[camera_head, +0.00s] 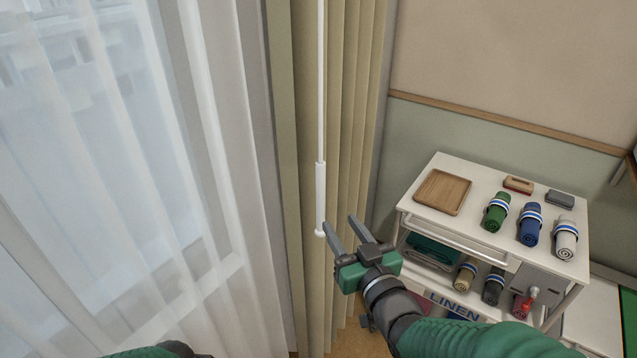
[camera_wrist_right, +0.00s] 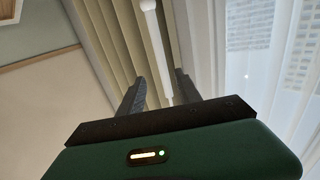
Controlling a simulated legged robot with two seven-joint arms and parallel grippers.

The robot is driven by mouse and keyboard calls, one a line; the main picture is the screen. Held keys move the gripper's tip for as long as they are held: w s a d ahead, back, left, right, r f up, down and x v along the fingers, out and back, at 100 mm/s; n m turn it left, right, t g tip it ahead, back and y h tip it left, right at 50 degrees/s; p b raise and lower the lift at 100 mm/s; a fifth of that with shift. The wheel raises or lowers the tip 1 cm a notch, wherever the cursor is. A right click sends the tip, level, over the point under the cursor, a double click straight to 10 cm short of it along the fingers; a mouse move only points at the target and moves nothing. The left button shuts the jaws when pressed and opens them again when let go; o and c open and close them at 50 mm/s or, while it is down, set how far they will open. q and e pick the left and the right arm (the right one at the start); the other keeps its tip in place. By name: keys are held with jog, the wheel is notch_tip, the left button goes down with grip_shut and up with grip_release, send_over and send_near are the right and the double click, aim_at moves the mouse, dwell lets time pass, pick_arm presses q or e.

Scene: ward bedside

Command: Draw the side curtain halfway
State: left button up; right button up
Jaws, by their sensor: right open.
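The side curtain (camera_head: 353,130) is beige and pleated, gathered beside the window. A white draw rod (camera_head: 320,195) with a thicker handle and a rounded lower end hangs in front of it. My right gripper (camera_head: 342,226) is open, with its fingertips close to the handle's lower end, just to its right in the head view. In the right wrist view the rod (camera_wrist_right: 152,35) appears beyond and between the open fingers (camera_wrist_right: 160,92). I cannot tell whether they touch it. At the bottom left of the head view, part of a green and dark arm shows, but no left gripper.
A white linen cart (camera_head: 480,232) stands at right, close to my right arm. A sheer white curtain (camera_head: 130,150) covers the window at left.

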aim_at(317, 188)
jog(key=x, duration=0.2)
jog(key=p+x, duration=0.1)
jog(key=x, duration=0.2)
jog(key=shift+w+a+r, duration=0.2)
jog(key=shift+a+r, duration=0.2)
pick_arm(q)
jog(key=p+v, duration=0.2)
jog(key=v, duration=0.1)
jog(key=shift+s+a+r, duration=0.1)
jog(key=shift+r, duration=0.3)
pick_arm(e)
jog(key=x, duration=0.8)
jog(key=shift+w+f, duration=0.3)
jog(key=shift+w, duration=0.05)
jog(key=shift+w+a+f, duration=0.1)
jog(key=c, duration=0.6)
pick_arm(q)
jog(key=shift+a, duration=0.1)
pick_arm(e)
grip_shut()
